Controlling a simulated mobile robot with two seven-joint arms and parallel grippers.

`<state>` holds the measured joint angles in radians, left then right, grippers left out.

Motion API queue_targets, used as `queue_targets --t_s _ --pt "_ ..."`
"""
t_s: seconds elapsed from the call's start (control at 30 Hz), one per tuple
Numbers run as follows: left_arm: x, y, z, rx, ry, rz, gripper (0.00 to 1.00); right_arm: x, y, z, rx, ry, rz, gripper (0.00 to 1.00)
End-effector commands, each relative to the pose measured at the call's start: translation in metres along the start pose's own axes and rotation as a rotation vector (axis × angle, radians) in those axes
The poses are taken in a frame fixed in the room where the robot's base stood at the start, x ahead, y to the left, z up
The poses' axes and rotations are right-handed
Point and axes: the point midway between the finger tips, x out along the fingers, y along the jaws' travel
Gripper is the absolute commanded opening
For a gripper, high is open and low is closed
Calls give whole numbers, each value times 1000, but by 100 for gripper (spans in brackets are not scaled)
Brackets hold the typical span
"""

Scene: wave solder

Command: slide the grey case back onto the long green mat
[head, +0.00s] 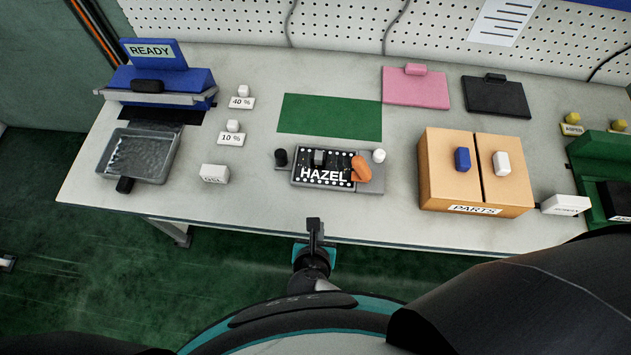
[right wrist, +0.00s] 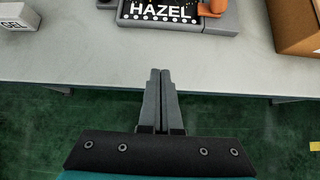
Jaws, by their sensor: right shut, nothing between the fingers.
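The grey case (head: 372,190) lies on the light table in front of the long green mat (head: 330,117), apart from it, with a strip of bare table between them. A black board marked HAZEL (head: 322,170) lies on the case, with an orange piece (head: 361,168) at its right. The front of the case also shows at the top of the right wrist view (right wrist: 222,29). My right gripper (head: 315,222) is shut and empty, near the table's front edge, on the near side of the case and not touching it. My left gripper is not in view.
A black knob (head: 281,158) and a white knob (head: 379,156) flank the case. A cardboard PARTS box (head: 435,170) stands to the right. A white GEL block (head: 214,174) and a metal tray (head: 108,155) are on the left.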

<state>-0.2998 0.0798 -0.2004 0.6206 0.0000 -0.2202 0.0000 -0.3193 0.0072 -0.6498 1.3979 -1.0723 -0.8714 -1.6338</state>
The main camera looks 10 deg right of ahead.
Motion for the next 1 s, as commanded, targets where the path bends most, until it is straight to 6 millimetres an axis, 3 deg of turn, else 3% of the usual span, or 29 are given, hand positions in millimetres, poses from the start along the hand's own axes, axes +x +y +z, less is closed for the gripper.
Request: queue_targets --t_s 0.17,1.0 --pt "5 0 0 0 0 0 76 4 2 5 -31 -17 -1 0" --pt "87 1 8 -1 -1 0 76 96 2 4 -25 -15 0 0"
